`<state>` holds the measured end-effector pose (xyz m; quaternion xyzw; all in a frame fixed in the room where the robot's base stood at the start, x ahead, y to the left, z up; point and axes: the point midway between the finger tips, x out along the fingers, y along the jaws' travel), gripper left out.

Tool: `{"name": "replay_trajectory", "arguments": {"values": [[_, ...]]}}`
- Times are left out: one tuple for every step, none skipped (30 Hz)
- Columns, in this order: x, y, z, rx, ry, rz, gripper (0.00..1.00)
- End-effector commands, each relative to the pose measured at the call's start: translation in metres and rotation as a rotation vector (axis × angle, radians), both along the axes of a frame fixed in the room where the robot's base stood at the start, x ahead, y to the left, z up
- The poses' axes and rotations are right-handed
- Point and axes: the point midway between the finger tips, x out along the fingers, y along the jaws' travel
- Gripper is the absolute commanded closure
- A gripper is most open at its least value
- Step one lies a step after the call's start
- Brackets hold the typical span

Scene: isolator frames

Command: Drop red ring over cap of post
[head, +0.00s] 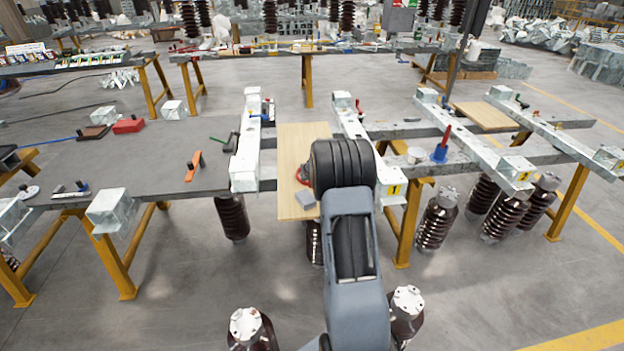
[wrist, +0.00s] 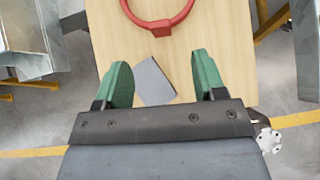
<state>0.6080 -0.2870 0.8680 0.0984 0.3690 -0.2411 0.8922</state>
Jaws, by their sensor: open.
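A red ring (wrist: 160,26) lies on a light wooden board (wrist: 225,40) at the top of the wrist view, its far part cut off. In the head view only a part of the red ring (head: 301,173) shows on the board (head: 290,145), left of my arm. My gripper (wrist: 160,66) is open and empty, its two green fingers short of the ring. A grey flat-topped piece (wrist: 153,82) shows between the fingers. I cannot tell which thing is the capped post. My arm hides the gripper in the head view.
A blue piece with a red pointed top (head: 440,150) stands on a beam to the right. White metal beams flank the board. A dark table (head: 150,160) on the left holds an orange piece (head: 194,166) and a red box (head: 128,125). Brown ribbed insulators stand below.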

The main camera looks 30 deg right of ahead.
Motion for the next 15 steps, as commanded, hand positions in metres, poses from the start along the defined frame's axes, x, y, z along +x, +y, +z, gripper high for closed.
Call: {"name": "replay_trajectory", "arguments": {"values": [[0.006, -0.004, -0.009, 0.000, 0.002, -0.001, 0.36], [0.010, -0.006, -0.012, 0.000, 0.002, -0.001, 0.36], [0.014, -0.009, -0.018, 0.002, 0.003, -0.001, 0.36], [0.017, -0.010, -0.021, 0.002, 0.001, -0.002, 0.36], [0.019, -0.012, -0.024, 0.002, 0.001, -0.002, 0.36], [0.023, -0.014, -0.027, 0.002, 0.002, -0.002, 0.36], [0.025, -0.015, -0.029, 0.002, 0.001, -0.003, 0.36], [0.027, -0.017, -0.032, 0.002, 0.001, -0.003, 0.36], [0.030, -0.018, -0.034, 0.002, 0.001, -0.003, 0.36], [0.031, -0.019, -0.036, 0.002, 0.001, -0.003, 0.36], [0.032, -0.019, -0.038, 0.002, 0.001, -0.003, 0.36], [0.034, -0.020, -0.039, 0.002, 0.001, -0.003, 0.36], [0.035, -0.020, -0.040, 0.002, 0.000, -0.003, 0.36], [0.035, -0.021, -0.040, 0.002, 0.000, -0.004, 0.36], [0.036, -0.021, -0.041, 0.002, 0.000, -0.004, 0.36]]}}
